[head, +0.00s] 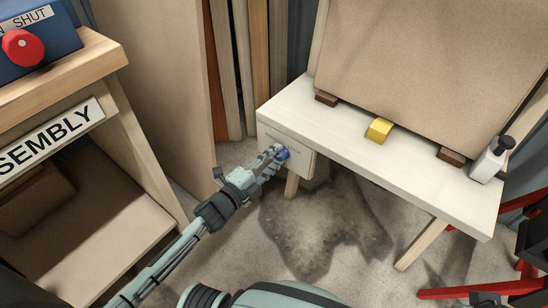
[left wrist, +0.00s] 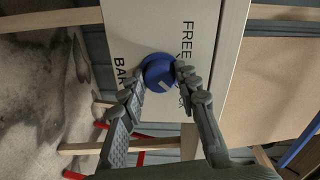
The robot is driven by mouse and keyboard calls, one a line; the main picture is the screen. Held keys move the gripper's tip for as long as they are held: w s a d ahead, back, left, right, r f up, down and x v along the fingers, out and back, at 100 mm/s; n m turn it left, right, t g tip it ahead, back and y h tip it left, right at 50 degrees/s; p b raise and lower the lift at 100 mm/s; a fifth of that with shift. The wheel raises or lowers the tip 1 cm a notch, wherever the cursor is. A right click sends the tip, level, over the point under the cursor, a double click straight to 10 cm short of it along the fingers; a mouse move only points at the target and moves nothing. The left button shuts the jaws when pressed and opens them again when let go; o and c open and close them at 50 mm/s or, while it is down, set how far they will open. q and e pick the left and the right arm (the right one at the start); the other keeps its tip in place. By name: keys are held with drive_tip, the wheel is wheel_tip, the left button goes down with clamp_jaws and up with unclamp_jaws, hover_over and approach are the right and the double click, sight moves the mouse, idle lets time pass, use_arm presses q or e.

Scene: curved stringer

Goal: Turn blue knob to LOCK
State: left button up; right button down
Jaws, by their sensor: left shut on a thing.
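The blue knob (head: 283,154) is on the pale end panel (head: 304,164) of the white bench. In the left wrist view the knob (left wrist: 156,70) shows a short white mark on its face. The panel (left wrist: 205,50) there reads FREE, with part of a second word, ending in CK, behind a finger. Another word beginning BA is partly covered by the other finger. My left gripper (head: 273,158) has its fingers on both sides of the knob, shut on it; in the left wrist view its fingertips (left wrist: 158,80) flank the knob. My right gripper is not in view.
A yellow block (head: 379,130) and a white bottle-like thing with a black top (head: 491,160) are on the white bench (head: 340,140). A large brown board stands at its back. A wooden bench with a red button (head: 23,47) is left. Red legs (head: 480,291) stand lower right.

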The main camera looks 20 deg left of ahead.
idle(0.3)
use_arm(q)
drive_tip(key=o, duration=1.2)
drive_tip(key=shift+c, duration=0.2)
drive_tip(key=v, duration=1.2)
